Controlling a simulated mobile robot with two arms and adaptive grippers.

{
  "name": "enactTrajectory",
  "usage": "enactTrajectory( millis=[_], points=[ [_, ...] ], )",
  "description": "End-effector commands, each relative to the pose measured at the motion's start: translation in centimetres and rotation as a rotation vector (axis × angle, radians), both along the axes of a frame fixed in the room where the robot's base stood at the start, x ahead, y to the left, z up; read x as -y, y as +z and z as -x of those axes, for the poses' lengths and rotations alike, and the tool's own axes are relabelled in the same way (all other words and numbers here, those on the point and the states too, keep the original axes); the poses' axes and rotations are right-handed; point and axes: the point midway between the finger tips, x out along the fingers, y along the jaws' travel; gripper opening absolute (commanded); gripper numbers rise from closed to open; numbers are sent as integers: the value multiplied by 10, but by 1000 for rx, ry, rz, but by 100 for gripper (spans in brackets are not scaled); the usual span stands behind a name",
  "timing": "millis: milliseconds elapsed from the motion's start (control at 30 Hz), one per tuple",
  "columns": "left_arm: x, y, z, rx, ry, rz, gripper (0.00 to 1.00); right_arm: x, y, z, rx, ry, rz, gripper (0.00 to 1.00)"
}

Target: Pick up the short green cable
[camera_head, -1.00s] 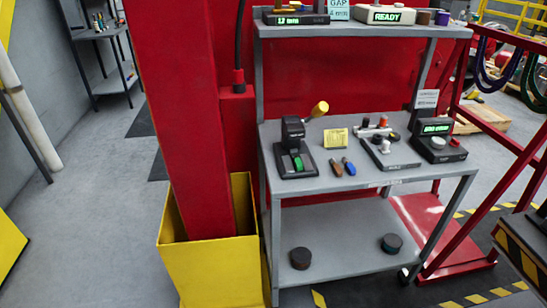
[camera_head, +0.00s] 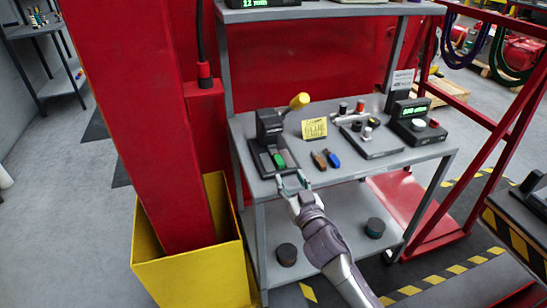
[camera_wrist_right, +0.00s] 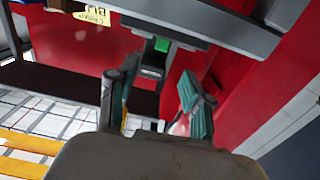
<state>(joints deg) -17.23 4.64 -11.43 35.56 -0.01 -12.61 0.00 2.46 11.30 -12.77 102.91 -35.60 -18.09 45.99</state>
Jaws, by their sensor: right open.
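A short green piece (camera_head: 281,160), which looks like the short green cable, sits in the base of the black lever device with a yellow knob (camera_head: 270,128), on the grey bench top. In the right wrist view the green piece (camera_wrist_right: 162,45) shows beyond the fingertips, near the top. My right gripper (camera_head: 291,179) is open and empty at the bench's front edge, just in front of the device and apart from the green piece. It is also open in the right wrist view (camera_wrist_right: 157,88). My left gripper is not in view.
A brown piece (camera_head: 319,161) and a blue piece (camera_head: 333,159) lie right of the device, by a yellow note (camera_head: 314,129). A grey tray (camera_head: 371,140) and a display box (camera_head: 417,124) stand further right. A red post (camera_head: 170,120) rises at left.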

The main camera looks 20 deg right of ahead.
Motion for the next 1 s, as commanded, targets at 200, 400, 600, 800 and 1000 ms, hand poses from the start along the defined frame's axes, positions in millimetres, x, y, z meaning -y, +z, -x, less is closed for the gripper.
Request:
enactTrajectory(
  millis=[200, 400, 600, 800, 1000],
  points=[
    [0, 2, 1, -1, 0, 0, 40, -2, 0, -34, 0, 1, 1, 50],
    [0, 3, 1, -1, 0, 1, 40, -2, -2, -48, -2, 0, 1, 50],
    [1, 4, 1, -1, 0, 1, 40, -3, -5, -78, 0, 0, 0, 50],
    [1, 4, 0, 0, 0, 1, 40, -3, -6, -92, -1, 0, 0, 50],
    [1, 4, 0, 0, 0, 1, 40, -3, -6, -92, -2, 1, 0, 48]
  ],
)
